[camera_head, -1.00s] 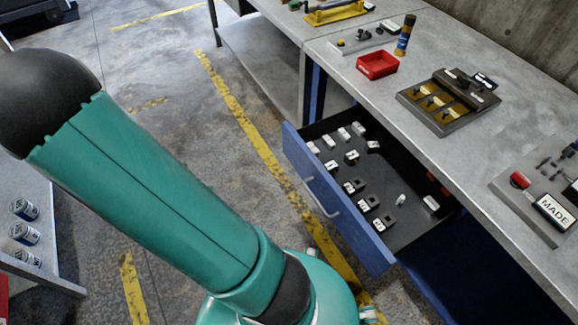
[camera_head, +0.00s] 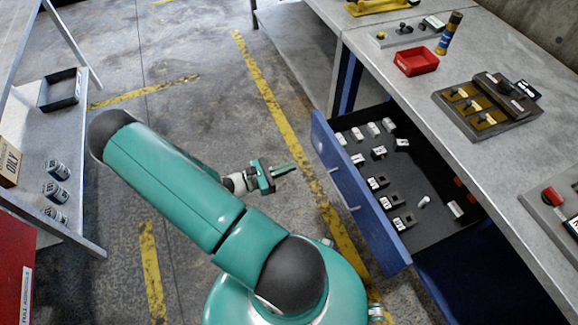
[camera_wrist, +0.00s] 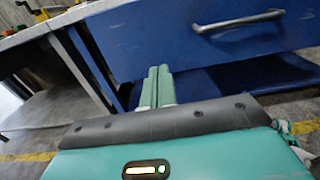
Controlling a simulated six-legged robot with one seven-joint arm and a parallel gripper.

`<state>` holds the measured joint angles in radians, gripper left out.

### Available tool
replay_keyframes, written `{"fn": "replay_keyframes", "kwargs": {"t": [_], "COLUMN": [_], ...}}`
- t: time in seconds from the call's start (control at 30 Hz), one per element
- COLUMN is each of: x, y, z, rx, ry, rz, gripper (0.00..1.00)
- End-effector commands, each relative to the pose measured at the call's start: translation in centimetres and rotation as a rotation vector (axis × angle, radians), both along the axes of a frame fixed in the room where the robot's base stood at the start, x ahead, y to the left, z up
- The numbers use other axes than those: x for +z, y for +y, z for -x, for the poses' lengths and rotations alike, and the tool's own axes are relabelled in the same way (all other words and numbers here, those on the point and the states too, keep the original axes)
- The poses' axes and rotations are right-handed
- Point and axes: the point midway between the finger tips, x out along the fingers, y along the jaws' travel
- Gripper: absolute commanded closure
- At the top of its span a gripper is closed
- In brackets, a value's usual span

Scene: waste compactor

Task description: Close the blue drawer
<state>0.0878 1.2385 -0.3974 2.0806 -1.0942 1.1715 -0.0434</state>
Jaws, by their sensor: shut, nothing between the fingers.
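The blue drawer (camera_head: 358,190) stands pulled out of the workbench on the right in the head view, with several small white-labelled blocks in its black tray. Its blue front with a silver handle (camera_wrist: 240,22) fills the upper right of the wrist view. My gripper (camera_head: 284,169) is left of the drawer front in the head view, apart from it, with bare floor showing between. In the wrist view the green fingers of my gripper (camera_wrist: 158,85) are together and empty, pointing toward the area below and left of the handle.
The grey workbench (camera_head: 400,80) holds a red bin (camera_head: 416,62), a blue-and-yellow bottle (camera_head: 449,33) and a fixture with brass parts (camera_head: 487,106). A shelf with cans (camera_head: 56,170) and a red cabinet (camera_head: 28,270) stand at the left. The floor between is clear.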

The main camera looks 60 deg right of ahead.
Motion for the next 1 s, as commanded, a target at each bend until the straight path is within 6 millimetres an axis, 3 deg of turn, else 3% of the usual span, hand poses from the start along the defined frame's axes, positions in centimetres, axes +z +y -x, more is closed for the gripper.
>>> {"fn": "replay_keyframes", "kwargs": {"t": [0.5,0.7,1.0], "x": [0.0,0.0,0.0], "y": [-7.3,-8.3,-8.4], "z": [6.5,7.4,7.4], "rx": [-0.004,-0.002,-0.001], "ry": [0.0,-0.001,-0.001], "rz": [-0.001,0.0,0.0], "gripper": [1.0,1.0,1.0]}}
